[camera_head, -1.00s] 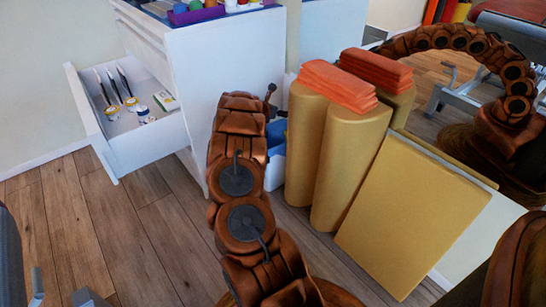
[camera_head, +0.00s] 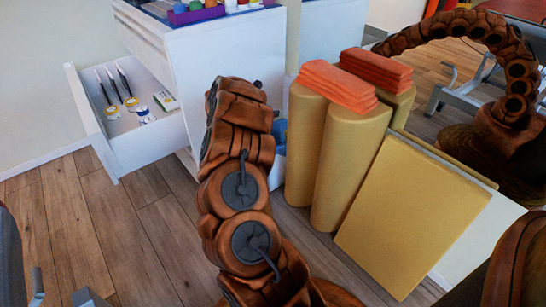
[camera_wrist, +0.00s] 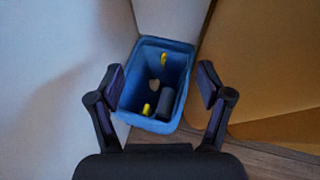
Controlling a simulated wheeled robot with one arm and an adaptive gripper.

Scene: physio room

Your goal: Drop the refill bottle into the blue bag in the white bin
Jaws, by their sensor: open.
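The blue bag (camera_wrist: 166,43) lines the bin and stands open below my gripper (camera_wrist: 160,78) in the wrist view. My gripper is open, with its two fingers apart on either side of the bag's mouth and nothing between them. Inside the bag lie a dark cylinder (camera_wrist: 167,103), two yellow pieces and a small pale piece. The dark cylinder may be the refill bottle; I cannot tell for sure. In the head view, a bit of the blue bag (camera_head: 280,131) and the white bin (camera_head: 277,172) show behind my arm, which hides my gripper there.
A white cabinet (camera_head: 228,60) with an open drawer (camera_head: 150,148) holding pens and small jars stands to the left of the bin. Yellow rolls (camera_head: 349,165) topped with orange towels (camera_head: 337,85) stand close on the right. Wooden floor is clear in front.

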